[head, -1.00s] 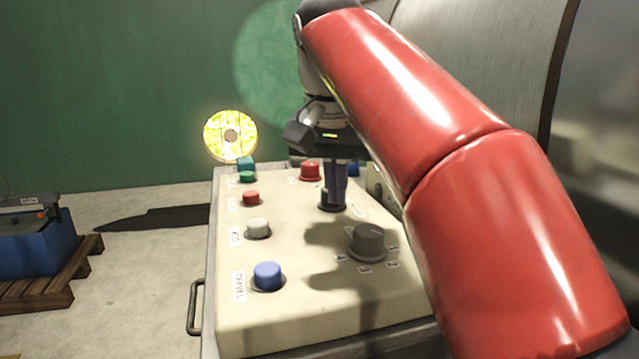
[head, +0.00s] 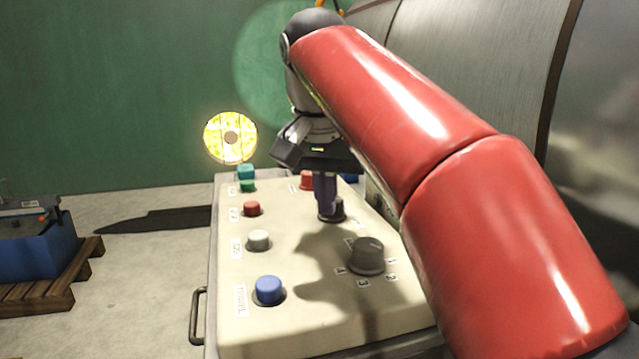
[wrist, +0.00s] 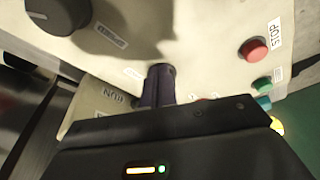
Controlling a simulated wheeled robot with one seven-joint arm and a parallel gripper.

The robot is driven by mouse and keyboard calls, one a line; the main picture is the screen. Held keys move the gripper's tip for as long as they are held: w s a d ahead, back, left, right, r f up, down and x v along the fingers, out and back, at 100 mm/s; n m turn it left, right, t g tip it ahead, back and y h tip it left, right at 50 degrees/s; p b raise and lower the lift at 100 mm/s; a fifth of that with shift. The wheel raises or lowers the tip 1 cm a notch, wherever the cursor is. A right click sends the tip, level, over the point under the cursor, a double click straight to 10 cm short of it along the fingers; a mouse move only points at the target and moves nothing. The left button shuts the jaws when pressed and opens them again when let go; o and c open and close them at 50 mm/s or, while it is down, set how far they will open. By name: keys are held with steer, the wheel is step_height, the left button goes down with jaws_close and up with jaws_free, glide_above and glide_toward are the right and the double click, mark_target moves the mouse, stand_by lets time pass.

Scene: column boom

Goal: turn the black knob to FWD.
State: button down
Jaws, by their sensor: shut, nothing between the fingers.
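The black knob (head: 332,214) sits on the sloping cream panel (head: 310,315), right of the button column. My gripper (head: 327,203) points down at it with two dark fingers shut together, and nothing shows between them. The fingertips are at the knob's top and cover most of it; I cannot tell whether they touch it. In the wrist view the fingers (wrist: 158,85) also hide most of the knob. I cannot read its pointer or find a legible FWD label.
A larger grey knob (head: 366,257) with number labels stands nearer on the panel. Blue (head: 268,290), white (head: 259,240) and red (head: 252,208) buttons line the left side. A red button (wrist: 255,49) marked STOP shows in the wrist view. A yellow lit disc (head: 230,137) stands behind.

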steer(key=shift+w+a+p, duration=0.25)
steer(key=shift+a+p, duration=0.25)
steer(key=shift+p, duration=0.2)
stand_by(0.3)
steer(key=shift+s+a+r, duration=0.1)
steer(key=shift+s+a, duration=0.1)
steer(key=shift+s, duration=0.1)
steer(key=shift+r, duration=2.9)
